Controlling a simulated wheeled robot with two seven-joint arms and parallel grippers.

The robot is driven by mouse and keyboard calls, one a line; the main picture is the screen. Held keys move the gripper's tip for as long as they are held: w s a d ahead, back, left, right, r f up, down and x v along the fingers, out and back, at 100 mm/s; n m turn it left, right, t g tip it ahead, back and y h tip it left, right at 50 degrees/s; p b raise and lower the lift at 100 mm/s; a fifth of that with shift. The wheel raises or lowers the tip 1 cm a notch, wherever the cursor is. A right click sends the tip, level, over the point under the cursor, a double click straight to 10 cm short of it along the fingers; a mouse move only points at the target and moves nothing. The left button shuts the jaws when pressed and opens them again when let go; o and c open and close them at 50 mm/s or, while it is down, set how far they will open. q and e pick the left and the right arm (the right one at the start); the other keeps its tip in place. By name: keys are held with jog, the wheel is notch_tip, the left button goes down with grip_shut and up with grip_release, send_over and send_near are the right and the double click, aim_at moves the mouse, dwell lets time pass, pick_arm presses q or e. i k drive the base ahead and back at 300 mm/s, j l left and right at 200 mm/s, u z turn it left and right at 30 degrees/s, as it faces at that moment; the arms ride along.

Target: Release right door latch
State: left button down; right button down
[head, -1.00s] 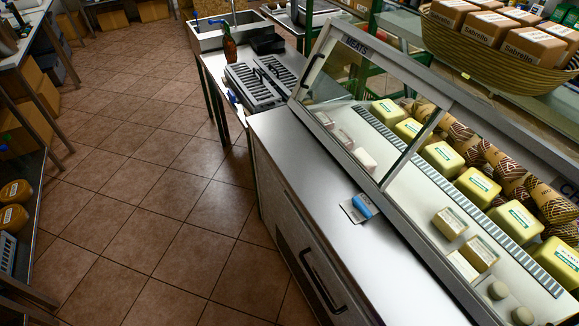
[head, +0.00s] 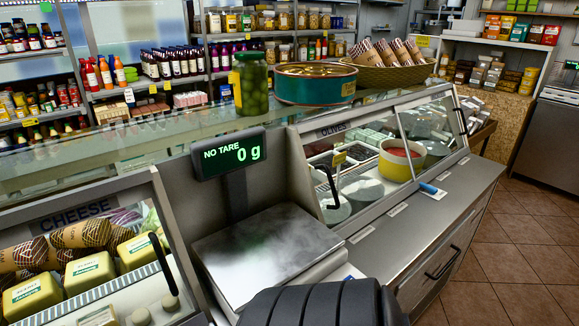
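No door latch can be made out in the head view. Black curved handles show on the sliding glass of the display case: one handle (head: 163,264) at the cheese section on the left, another handle (head: 328,186) at the olives section in the middle. A long black handle (head: 443,263) is on the steel cabinet front below the counter at the right. That cabinet front looks closed. Neither of my grippers is in view.
A scale (head: 266,248) reading 0 g stands between the cheese and olives sections. A jar of green olives (head: 250,84), a green round tin (head: 312,84) and a basket (head: 386,75) stand on top of the case. Open tiled floor (head: 510,262) lies at the right.

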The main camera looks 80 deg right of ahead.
aim_at(433, 190)
jog(key=z, duration=3.6)
jog(key=i+l+u, duration=0.1)
jog(key=i+l, duration=0.2)
